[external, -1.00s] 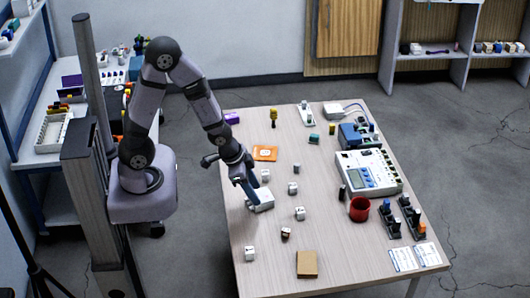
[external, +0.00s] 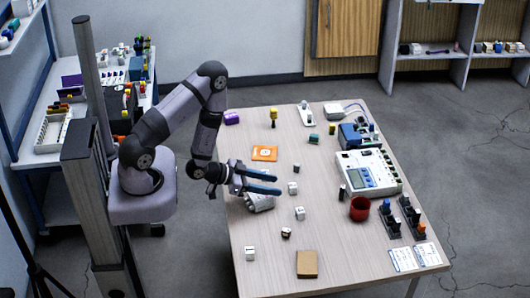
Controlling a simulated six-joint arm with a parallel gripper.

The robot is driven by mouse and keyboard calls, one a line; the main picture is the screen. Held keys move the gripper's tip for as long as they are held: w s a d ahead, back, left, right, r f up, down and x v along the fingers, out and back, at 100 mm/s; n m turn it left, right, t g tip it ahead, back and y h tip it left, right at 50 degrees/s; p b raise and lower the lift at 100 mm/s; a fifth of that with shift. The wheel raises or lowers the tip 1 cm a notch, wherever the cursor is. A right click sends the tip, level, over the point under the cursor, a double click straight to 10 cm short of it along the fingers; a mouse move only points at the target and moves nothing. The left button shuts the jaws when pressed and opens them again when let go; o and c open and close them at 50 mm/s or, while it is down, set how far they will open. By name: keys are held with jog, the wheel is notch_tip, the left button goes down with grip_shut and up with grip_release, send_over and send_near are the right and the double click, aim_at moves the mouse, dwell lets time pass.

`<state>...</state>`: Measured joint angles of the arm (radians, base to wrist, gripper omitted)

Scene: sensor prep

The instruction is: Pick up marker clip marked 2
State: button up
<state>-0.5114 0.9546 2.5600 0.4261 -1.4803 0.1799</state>
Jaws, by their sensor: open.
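Several small white blocks with dark marks, possibly the marker clips, lie on the table: one (external: 292,188) just right of my gripper, one (external: 299,213) below it, a darker-sided one (external: 286,232) and one (external: 250,253) near the left edge. The marks are too small to read, so I cannot tell which is marked 2. My gripper (external: 279,184) is open and empty, its blue fingers pointing right above the table's left side. A larger white object (external: 260,204) shows just below the fingers. Another small white block seen earlier is hidden behind my gripper.
An orange card (external: 265,153) lies behind my gripper. A red cup (external: 359,209), a white meter (external: 368,172), a blue device (external: 350,137) and black racks (external: 412,218) fill the right side. A brown block (external: 307,264) lies in front. The table's (external: 345,265) front middle is mostly clear.

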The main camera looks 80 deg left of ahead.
aim_at(290, 186)
jog(key=shift+s+a+y, duration=0.15)
jog(key=shift+a+y, duration=0.15)
jog(key=shift+a, duration=0.15)
jog(key=shift+w+f+b, duration=0.3)
jog(key=shift+w+b, duration=0.1)
jog(key=shift+b, duration=0.4)
jog(key=shift+w+a+f+b, duration=0.1)
jog(key=shift+w+b, duration=0.5)
jog(key=shift+b, duration=0.2)
jog(key=shift+w, duration=0.1)
jog(key=b+x, duration=0.2)
jog(key=b, duration=0.3)
jog(key=shift+w+f, duration=0.25)
jog(key=b+x, duration=0.2)
jog(key=b, duration=0.2)
jog(key=shift+r, duration=0.1)
jog(key=shift+w+b, duration=0.25)
jog(key=shift+b, duration=0.3)
